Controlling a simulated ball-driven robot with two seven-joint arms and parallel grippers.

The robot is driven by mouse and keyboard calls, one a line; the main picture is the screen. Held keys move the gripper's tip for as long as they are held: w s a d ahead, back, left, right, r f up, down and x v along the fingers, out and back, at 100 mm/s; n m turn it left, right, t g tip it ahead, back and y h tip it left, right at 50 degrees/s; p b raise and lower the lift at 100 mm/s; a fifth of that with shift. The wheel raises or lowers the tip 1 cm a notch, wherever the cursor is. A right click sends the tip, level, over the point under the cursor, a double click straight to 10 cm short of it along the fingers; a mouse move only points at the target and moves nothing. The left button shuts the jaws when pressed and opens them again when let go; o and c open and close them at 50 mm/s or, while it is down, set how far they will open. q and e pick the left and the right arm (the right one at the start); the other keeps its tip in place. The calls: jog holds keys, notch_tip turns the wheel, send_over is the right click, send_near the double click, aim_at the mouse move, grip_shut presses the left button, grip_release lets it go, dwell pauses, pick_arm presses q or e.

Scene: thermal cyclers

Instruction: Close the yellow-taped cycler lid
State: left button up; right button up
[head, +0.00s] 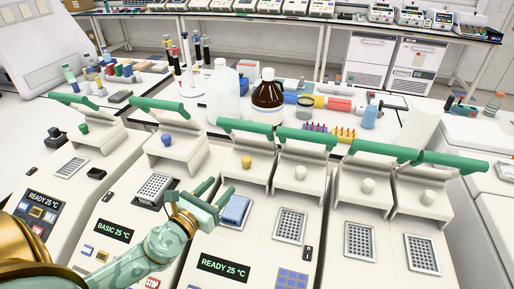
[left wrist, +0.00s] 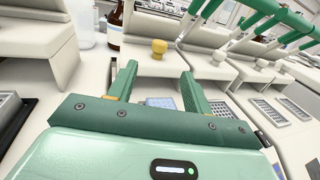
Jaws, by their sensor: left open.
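The lid with the yellow knob (head: 246,162) stands open on the middle cycler, with a green bar (head: 252,129) along its top edge. I see no clear yellow tape, only the yellow knob, which also shows in the left wrist view (left wrist: 159,47). A blue plate (head: 235,210) sits in the block below this lid. My left gripper (head: 216,191) is open and empty, just left of and above the blue plate, in front of the open lid. In the left wrist view its fingers (left wrist: 158,75) point towards the yellow-knobbed lid, apart from it.
Neighbouring lids also stand open: a blue-knobbed one (head: 166,140) to the left and a white-knobbed one (head: 300,172) to the right. Behind them stand a brown bottle (head: 268,95) and a white jug (head: 223,95).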

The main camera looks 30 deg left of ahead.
pick_arm(q)
jog(key=w, duration=0.1)
jog(key=w+p, duration=0.1)
jog(key=w, duration=0.3)
jog(key=shift+r, duration=0.35)
jog(key=w, duration=1)
jog(key=shift+w+d+f, duration=0.2)
jog(key=shift+w+f, duration=0.1)
jog(key=shift+w, duration=0.05)
pick_arm(e)
jog(key=shift+s+a+r, duration=0.25)
jog(key=shift+s+r, duration=0.35)
jog(key=shift+r, duration=0.1)
pick_arm(q)
grip_shut()
jog(key=shift+s, duration=0.1)
pick_arm(e)
jog(key=shift+s+d, duration=0.15)
